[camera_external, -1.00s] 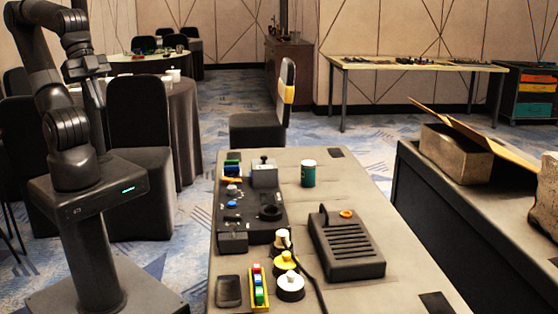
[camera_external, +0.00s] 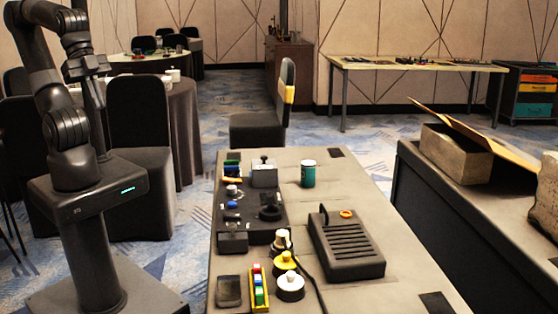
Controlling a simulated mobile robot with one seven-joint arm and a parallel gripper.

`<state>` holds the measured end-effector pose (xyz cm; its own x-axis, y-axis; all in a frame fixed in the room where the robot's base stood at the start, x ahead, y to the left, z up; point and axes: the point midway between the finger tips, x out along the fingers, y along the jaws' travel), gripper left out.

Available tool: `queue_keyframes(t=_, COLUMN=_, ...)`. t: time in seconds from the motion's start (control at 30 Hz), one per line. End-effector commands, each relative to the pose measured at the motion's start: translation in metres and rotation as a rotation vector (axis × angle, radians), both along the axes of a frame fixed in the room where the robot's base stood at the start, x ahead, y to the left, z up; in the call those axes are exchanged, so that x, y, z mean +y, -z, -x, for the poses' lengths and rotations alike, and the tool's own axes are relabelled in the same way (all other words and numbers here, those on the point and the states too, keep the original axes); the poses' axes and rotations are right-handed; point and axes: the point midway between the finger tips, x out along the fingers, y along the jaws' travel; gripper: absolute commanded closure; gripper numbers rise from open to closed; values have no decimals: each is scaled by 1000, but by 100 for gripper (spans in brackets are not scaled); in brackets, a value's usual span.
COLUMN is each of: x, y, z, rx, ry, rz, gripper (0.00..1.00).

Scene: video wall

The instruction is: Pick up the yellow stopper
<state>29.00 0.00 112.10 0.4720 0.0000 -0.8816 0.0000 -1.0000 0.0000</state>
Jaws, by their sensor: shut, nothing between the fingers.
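The yellow stopper (camera_external: 285,259) is a small round yellow piece with a knob on top. It sits near the front of the grey table (camera_external: 345,178), between a cream-topped piece (camera_external: 281,238) behind it and a white-topped one (camera_external: 291,281) in front. My gripper (camera_external: 98,103) is at the left, pointing down beside my own arm column. It is shut and empty, far to the left of the stopper and higher in the picture. Its fingertips are small and dark in this view.
A yellow tray of coloured blocks (camera_external: 259,288) lies left of the stopper. A black control panel (camera_external: 262,212), a dark slotted device (camera_external: 347,245) with a cable and a teal can (camera_external: 308,174) stand on the table. A cardboard box (camera_external: 455,150) is on the right table.

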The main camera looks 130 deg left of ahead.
Motion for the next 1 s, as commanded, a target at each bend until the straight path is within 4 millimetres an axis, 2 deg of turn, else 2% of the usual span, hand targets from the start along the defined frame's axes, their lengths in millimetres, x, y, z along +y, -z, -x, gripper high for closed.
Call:
queue_keyframes(t=0.13, x=0, y=0, z=0, rx=0, ry=0, rz=0, gripper=100)
queue_keyframes(t=0.67, x=0, y=0, z=0, rx=0, ry=0, rz=0, gripper=57)
queue_keyframes(t=0.9, x=0, y=0, z=0, rx=0, ry=0, rz=0, gripper=55)
queue_keyframes(t=1.0, x=1, y=-2, z=-7, rx=4, ry=1, rz=-4, gripper=55)
